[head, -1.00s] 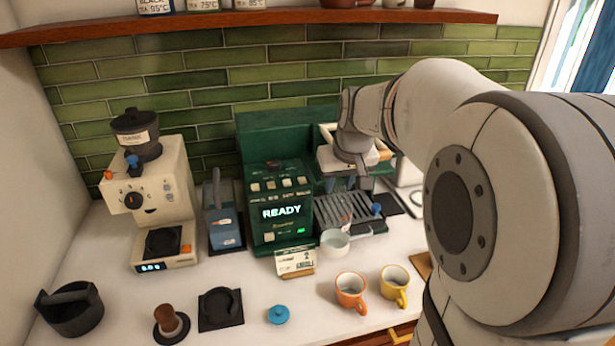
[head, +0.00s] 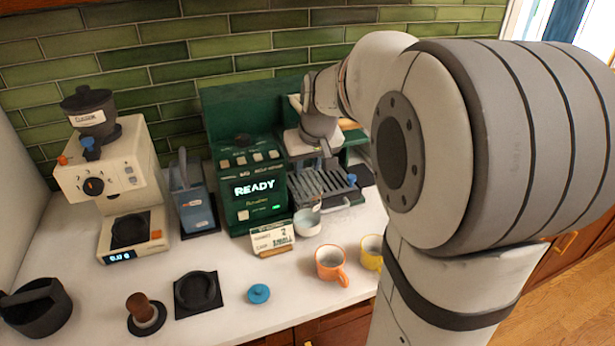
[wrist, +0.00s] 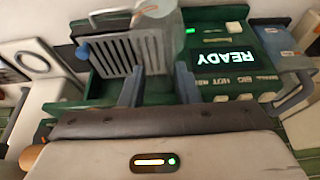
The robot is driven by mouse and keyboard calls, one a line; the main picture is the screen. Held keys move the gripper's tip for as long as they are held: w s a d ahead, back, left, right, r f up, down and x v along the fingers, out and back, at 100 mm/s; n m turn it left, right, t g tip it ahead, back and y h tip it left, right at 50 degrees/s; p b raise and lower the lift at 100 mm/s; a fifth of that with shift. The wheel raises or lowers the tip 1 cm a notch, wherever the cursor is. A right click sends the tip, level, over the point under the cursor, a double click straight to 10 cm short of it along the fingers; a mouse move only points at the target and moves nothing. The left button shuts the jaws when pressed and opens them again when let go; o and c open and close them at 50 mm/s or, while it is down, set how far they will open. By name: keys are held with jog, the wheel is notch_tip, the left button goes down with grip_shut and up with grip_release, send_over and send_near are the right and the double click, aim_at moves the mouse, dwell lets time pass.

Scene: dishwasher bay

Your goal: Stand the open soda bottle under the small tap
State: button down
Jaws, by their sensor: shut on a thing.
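My gripper (wrist: 159,90) shows in the wrist view, its two blue-grey fingers a little apart, above the slatted drip tray (wrist: 112,52). A pale, partly see-through thing (wrist: 167,50) shows between and beyond the fingertips. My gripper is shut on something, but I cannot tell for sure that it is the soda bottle. In the head view my wrist hides most of my gripper at the right part of the green machine (head: 262,192). The drip tray (head: 322,188) shows below it. I cannot make out the small tap.
A pale bowl (head: 307,222) and a price card (head: 272,238) stand before the machine. An orange mug (head: 330,264) and a yellow mug (head: 371,252) stand further forward. A grinder (head: 120,185) is at left. A blue lid (head: 259,293) lies on the counter, with bare counter around it.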

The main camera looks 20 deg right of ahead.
aim_at(307, 198)
jog(key=shift+f+b, duration=0.3)
jog(key=shift+f, duration=0.75)
jog(key=shift+f, duration=0.25)
jog(key=c, duration=1.1)
grip_release()
jog(key=shift+r, duration=0.1)
